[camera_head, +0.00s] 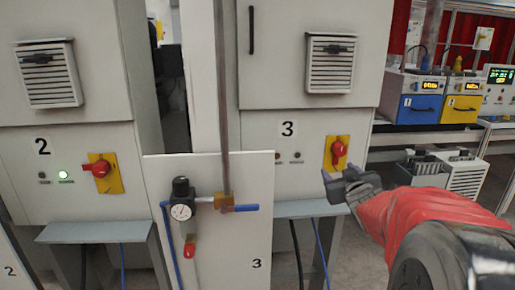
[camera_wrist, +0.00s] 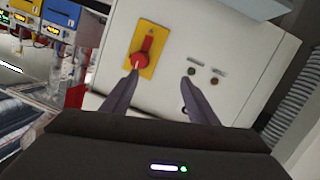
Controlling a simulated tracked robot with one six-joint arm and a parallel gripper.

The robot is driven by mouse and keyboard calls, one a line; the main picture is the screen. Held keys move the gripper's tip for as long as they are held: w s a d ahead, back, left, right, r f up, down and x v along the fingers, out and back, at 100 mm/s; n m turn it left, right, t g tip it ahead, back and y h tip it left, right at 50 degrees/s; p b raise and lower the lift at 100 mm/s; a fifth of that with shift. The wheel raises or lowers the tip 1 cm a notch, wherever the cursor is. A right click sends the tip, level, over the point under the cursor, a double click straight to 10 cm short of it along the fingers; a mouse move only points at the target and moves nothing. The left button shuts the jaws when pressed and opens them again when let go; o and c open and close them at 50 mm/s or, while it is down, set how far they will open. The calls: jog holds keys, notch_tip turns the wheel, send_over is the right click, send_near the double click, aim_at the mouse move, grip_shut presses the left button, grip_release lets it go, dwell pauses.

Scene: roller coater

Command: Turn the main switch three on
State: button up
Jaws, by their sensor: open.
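Main switch three is a red rotary knob (camera_head: 338,150) on a yellow plate, on the grey cabinet marked 3 (camera_head: 289,128). Its handle looks roughly upright in the head view. The two small lamps (camera_head: 286,156) beside it look dark. My gripper (camera_head: 339,178) is open and empty, just below and in front of the switch. In the wrist view the knob (camera_wrist: 141,61) shows tilted, ahead of the left fingertip and left of the middle of my open gripper (camera_wrist: 160,80). I see no contact with the knob.
Cabinet 2's red switch (camera_head: 100,169) has its handle turned sideways, with a green lamp (camera_head: 63,175) lit. A panel with a gauge (camera_head: 181,211) and blue hoses stands in front, left of my gripper. A grey shelf (camera_head: 308,208) juts out below the switch. Blue and yellow units (camera_head: 416,108) stand right.

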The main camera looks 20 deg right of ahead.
aim_at(341, 152)
jog(key=d+n+t+y, duration=0.1)
jog(key=d+t, duration=0.2)
jog(key=d, duration=0.4)
jog(key=shift+s+f, duration=0.4)
jog(key=shift+f, duration=0.05)
jog(key=shift+d, duration=0.1)
jog(key=x, duration=1.3)
jog(key=shift+w, duration=0.45)
jog(key=shift+c, duration=0.4)
